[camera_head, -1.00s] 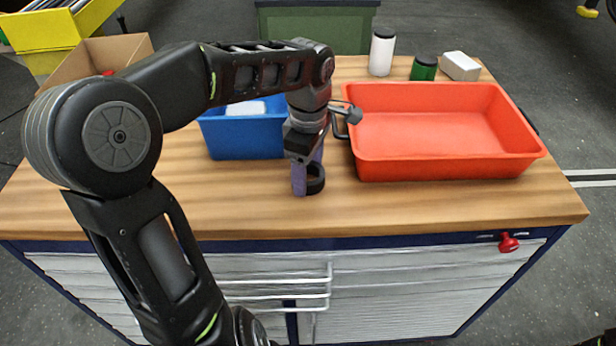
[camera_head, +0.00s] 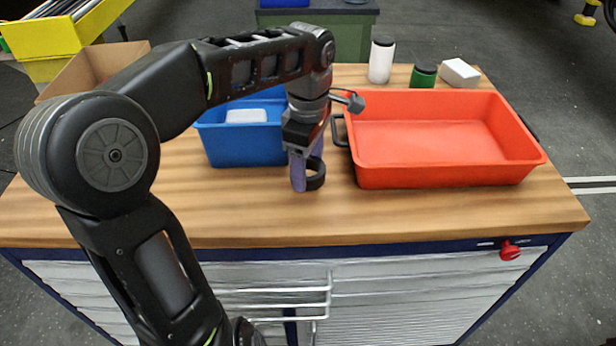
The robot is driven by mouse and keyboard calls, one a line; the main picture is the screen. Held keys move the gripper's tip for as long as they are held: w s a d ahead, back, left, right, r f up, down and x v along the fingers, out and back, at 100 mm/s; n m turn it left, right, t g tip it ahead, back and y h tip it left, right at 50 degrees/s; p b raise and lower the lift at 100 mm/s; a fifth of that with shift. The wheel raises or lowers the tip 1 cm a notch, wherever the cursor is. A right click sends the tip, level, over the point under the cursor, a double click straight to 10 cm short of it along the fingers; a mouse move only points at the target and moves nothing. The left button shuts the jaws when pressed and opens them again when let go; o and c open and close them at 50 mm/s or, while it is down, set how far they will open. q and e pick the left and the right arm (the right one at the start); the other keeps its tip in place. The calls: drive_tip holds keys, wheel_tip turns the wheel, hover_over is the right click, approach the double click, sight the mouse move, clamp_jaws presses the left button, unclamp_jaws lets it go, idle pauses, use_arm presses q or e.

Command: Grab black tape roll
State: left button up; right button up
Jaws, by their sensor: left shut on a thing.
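The black tape roll (camera_head: 316,174) is in the middle of the wooden table in the head view, between the blue bin and the red tray. My left gripper (camera_head: 306,176) points down with its purple fingers at the roll. It is shut on the roll's ring wall, and the finger nearer the viewer hides part of the ring. Whether the roll is touching the table top or slightly above it is hard to tell. My right gripper is not in view.
An orange-red tray (camera_head: 365,178) stands to the right, close to the gripper. A blue bin (camera_head: 243,147) holding a white item (camera_head: 246,116) is at the left. A white bottle (camera_head: 381,62), a green container (camera_head: 423,76) and a white box (camera_head: 460,72) stand behind the tray. The wooden table (camera_head: 430,215) is clear in front.

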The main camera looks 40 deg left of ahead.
sight(308, 174)
use_arm(q)
wheel_tip(308, 174, up, 6)
drive_tip(key=p, duration=0.2)
drive_tip(key=shift+f+p, duration=0.1)
drive_tip(key=shift+p, duration=0.25)
drive_tip(key=shift+r+p, duration=0.35)
drive_tip(key=shift+p, duration=0.05)
drive_tip(key=shift+f, duration=0.1)
